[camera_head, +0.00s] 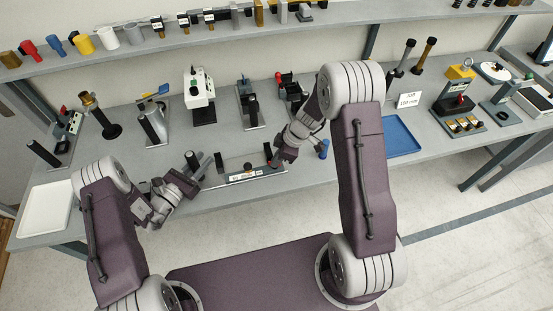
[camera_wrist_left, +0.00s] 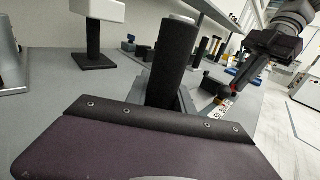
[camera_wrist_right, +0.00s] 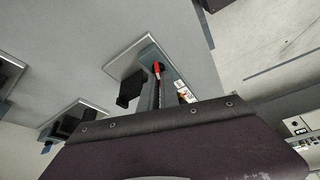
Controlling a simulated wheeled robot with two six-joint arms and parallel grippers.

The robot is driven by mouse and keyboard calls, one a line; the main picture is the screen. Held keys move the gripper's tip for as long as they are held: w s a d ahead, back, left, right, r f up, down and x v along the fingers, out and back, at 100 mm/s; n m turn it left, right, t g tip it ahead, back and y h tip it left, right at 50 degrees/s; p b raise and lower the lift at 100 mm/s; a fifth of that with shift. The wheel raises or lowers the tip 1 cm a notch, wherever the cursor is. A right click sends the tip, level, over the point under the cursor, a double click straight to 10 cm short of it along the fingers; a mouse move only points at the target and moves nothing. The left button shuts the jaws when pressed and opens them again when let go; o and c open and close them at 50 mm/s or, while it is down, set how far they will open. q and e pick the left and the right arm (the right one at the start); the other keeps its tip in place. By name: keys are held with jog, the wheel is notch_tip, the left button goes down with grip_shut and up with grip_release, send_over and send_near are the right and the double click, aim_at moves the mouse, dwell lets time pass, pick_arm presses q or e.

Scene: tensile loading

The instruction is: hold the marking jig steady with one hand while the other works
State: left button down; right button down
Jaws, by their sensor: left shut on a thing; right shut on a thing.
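The marking jig (camera_head: 252,176) is a low grey bar with a white printed label, near the front edge of the bench. A thick black upright handle (camera_head: 192,160) stands at its left end and fills the middle of the left wrist view (camera_wrist_left: 173,65). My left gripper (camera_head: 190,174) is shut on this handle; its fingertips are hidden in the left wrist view. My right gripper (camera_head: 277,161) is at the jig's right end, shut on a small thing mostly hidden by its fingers. A red part (camera_wrist_right: 157,69) shows by the jig in the right wrist view.
A white tray (camera_head: 44,222) lies at the bench's left end and a blue tray (camera_head: 402,136) to the right. A white press-like device (camera_head: 198,88) and black-handled fixtures stand behind the jig.

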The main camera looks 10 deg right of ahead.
jog(key=m, duration=0.2)
jog(key=m+t, duration=0.1)
jog(key=m, duration=0.1)
jog(key=shift+s+a+m+t+h, duration=0.1)
jog(key=shift+s+m+t+h, duration=0.05)
jog(key=shift+m+t+h, duration=0.2)
jog(key=shift+a+r+m+t+h, duration=0.1)
jog(key=shift+m+t+h, duration=0.25)
jog(key=shift+m, duration=0.75)
jog(key=shift+m+t+h, duration=0.1)
jog(key=shift+m+h, duration=0.4)
jog(key=shift+m, duration=0.55)
jog(key=c, duration=1.6)
grip_release()
jog(key=v, duration=0.7)
jog(key=shift+r, duration=0.15)
